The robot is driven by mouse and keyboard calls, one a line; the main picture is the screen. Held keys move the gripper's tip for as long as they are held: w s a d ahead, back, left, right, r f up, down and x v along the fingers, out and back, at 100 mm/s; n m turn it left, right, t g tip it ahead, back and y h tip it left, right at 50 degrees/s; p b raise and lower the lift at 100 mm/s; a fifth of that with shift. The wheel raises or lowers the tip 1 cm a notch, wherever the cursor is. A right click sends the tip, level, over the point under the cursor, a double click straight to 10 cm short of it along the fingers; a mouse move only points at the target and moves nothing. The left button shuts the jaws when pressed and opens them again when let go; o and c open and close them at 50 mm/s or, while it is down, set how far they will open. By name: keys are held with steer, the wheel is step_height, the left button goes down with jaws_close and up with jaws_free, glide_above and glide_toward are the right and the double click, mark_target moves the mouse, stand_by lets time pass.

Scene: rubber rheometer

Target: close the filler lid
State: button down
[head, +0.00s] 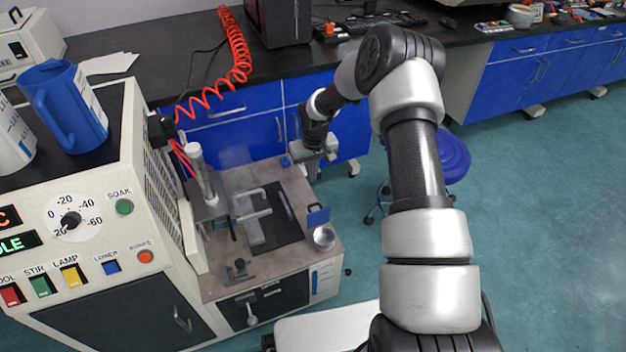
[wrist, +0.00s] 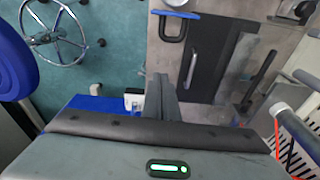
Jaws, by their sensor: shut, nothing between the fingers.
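A small blue flap with a dark loop handle, which looks like the filler lid (head: 318,216), stands raised at the right edge of the machine's deck (head: 222,284). A round metal cup or opening (head: 324,237) is right beside it. In the wrist view the lid (wrist: 174,14) is at the top, seen nearly edge-on, with its loop toward me. My gripper (head: 328,151) is beyond the deck's far right corner, apart from the lid. Its fingers (wrist: 160,82) are together and empty in the wrist view, below the lid. I cannot see the lid's hinge.
A dark panel with a long handle (wrist: 191,68) lies in the deck beside the lid. Pale bent bars (head: 252,214) and a vertical cylinder (head: 201,172) rise from the deck. A blue stool (head: 455,155) stands right. A red coiled hose (head: 238,50) hangs behind.

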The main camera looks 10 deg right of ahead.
mark_target(316, 212)
step_height(316, 212, down, 8)
steer(key=b, duration=0.2)
steer(key=shift+s+d+r, duration=0.15)
steer(key=shift+s+r, duration=0.1)
steer(key=shift+s, duration=0.5)
steer(key=shift+s+d+r, duration=0.1)
steer(key=shift+s+r, duration=0.15)
steer(key=shift+s, duration=0.45)
steer(key=shift+s+r+t, duration=0.15)
steer(key=shift+s+t, duration=0.05)
steer(key=shift+t, duration=0.1)
